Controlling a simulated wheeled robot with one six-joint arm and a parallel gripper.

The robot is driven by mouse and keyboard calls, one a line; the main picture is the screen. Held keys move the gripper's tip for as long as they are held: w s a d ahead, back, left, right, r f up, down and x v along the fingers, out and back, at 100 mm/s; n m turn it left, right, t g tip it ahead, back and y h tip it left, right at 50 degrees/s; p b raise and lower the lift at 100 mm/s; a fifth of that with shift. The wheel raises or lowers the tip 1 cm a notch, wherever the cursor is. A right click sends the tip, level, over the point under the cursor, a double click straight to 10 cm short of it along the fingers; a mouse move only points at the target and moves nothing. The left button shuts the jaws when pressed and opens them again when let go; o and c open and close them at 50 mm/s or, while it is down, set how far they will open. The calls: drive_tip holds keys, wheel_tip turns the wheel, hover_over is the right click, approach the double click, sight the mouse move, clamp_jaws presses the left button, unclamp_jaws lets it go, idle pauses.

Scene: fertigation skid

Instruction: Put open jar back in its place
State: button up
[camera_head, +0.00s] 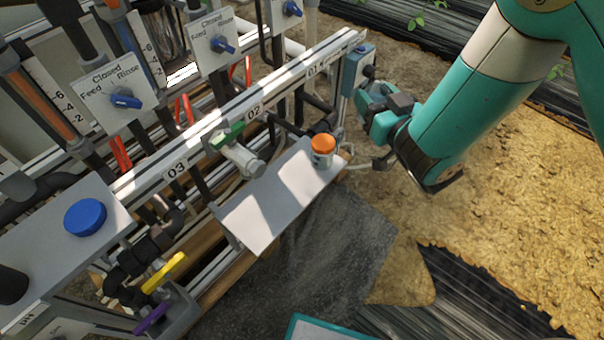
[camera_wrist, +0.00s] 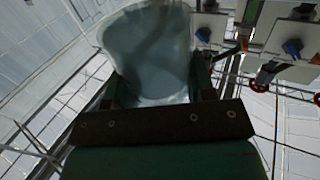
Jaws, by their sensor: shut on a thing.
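A clear, pale open-topped jar (camera_wrist: 150,45) fills the upper middle of the wrist view. My gripper (camera_wrist: 162,88) is shut on it, with a finger on each side of its lower part. In the head view my gripper (camera_head: 376,108) is at the right, beyond the right end of a grey shelf (camera_head: 262,215). I cannot make out the held jar clearly there. A small jar with an orange lid (camera_head: 323,144) stands upright on the shelf's right end, apart from my gripper.
The skid's rail (camera_head: 225,118) runs behind the shelf, with a green-handled valve (camera_head: 236,150) close by. Dosing panels with blue knobs (camera_head: 125,99) stand behind. A blue box (camera_head: 355,68) is beside my gripper. The shelf's middle is clear. Bare soil (camera_head: 480,200) lies right.

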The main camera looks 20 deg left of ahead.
drive_tip(key=s+a+r+n+g+y+b, duration=0.2)
drive_tip(key=s+a+r+g+y+b, duration=0.1)
drive_tip(key=s+a, duration=0.7)
drive_tip(key=shift+s+a+r+n+b, duration=0.2)
drive_tip(key=shift+a+r+n+b, duration=0.15)
drive_tip(key=shift+a, duration=0.9)
drive_tip(key=shift+s+b, duration=0.1)
drive_tip(key=shift+b, duration=0.2)
wheel_tip(320, 180, down, 19)
drive_tip(key=b, duration=1.9)
drive_tip(key=shift+f, duration=0.2)
drive_tip(key=shift+f, duration=0.1)
